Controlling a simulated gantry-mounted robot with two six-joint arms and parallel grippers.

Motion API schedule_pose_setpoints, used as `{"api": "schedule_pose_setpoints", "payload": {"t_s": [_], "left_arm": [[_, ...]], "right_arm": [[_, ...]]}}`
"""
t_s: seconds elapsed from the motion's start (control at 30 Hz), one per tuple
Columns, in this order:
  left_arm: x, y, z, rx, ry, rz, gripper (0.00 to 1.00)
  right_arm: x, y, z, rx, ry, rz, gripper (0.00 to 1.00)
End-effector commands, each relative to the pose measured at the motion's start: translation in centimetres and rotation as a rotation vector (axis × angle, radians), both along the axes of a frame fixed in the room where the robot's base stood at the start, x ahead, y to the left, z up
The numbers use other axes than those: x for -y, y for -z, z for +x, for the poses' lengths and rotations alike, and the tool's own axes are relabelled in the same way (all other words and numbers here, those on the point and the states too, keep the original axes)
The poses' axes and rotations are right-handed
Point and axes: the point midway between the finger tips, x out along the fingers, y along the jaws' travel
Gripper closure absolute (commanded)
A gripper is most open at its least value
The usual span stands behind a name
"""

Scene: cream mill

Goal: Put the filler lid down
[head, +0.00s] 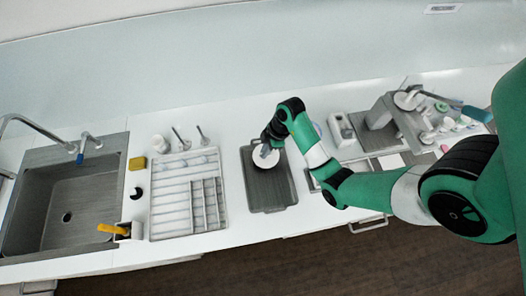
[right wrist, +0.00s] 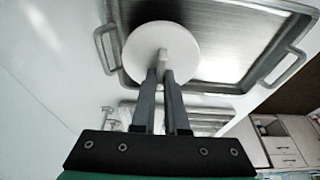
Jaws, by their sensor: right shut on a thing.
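The filler lid (right wrist: 190,42) is a white disc with a small upright handle in its middle. My right gripper (right wrist: 163,75) is shut on that handle in the right wrist view. In the head view the lid (head: 267,161) is over the upper part of the grey tray (head: 270,207), partly covered by my right gripper (head: 268,147). The tray has a handle at each end. I cannot tell whether the lid touches the tray. My left gripper is not in view.
A white divided rack (head: 170,217) stands left of the tray, and a sink (head: 70,200) lies further left. A grey machine (head: 383,117) with small parts stands at the right. The tray's lower half is bare.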

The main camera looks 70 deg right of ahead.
Motion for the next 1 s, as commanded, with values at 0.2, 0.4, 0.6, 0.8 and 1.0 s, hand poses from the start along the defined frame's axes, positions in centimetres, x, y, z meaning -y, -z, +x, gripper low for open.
{"api": "schedule_pose_setpoints", "payload": {"t_s": [0.2,0.4,0.6,0.8,1.0], "left_arm": [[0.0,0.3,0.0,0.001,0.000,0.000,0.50],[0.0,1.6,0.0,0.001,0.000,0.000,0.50],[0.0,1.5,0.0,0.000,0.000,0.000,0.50],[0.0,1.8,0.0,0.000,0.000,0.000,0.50],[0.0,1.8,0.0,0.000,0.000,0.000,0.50]], "right_arm": [[0.1,0.7,0.5,0.000,0.000,0.000,1.00],[0.1,3.9,0.8,-0.002,0.001,0.002,1.00],[0.1,4.0,0.8,0.001,0.000,0.000,1.00],[0.1,4.3,0.8,0.001,0.000,0.000,0.85],[0.1,4.3,0.8,0.000,0.000,0.000,0.59]]}}
